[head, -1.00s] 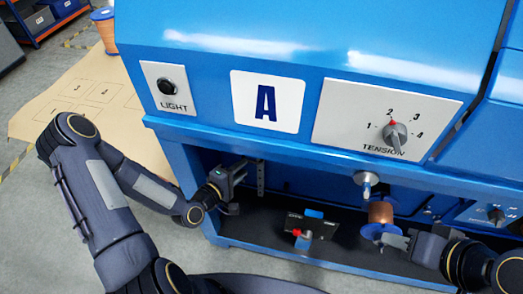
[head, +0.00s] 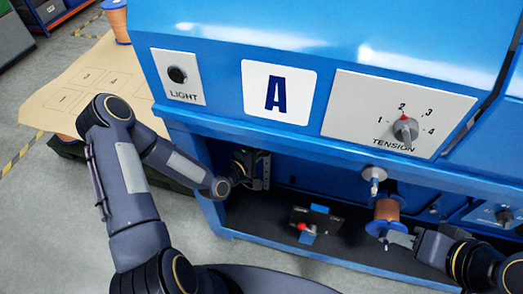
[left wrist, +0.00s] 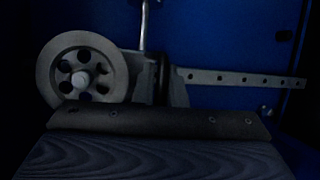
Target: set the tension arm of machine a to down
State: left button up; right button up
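Machine A is the blue cabinet with the "A" plate (head: 279,92). In its open lower bay, a dark bracket (head: 262,170) stands beside my left gripper (head: 244,165), which is mostly hidden in shadow. The left wrist view shows a grey spoked pulley wheel (left wrist: 82,72) at left and a perforated bar (left wrist: 245,79) running right, close in front of the gripper. I cannot tell whether the gripper touches them or is open. My right gripper (head: 402,240) is at the lower flange of a copper wire spool (head: 387,209); whether it grips it is unclear.
A tension dial (head: 405,129) and a light switch (head: 177,75) sit on the front panel. A dark plate with a blue block and red knob (head: 302,227) lies on the bay floor.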

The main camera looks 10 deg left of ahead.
pick_arm(q)
grip_shut()
jog(key=shift+f, duration=0.15)
notch_tip(320, 180, down, 20)
jog(key=b, duration=1.8)
jog(key=shift+b, duration=0.3)
jog(key=shift+s+f, duration=0.1)
jog(key=shift+s, duration=0.05)
jog(key=o, duration=0.5)
grip_release()
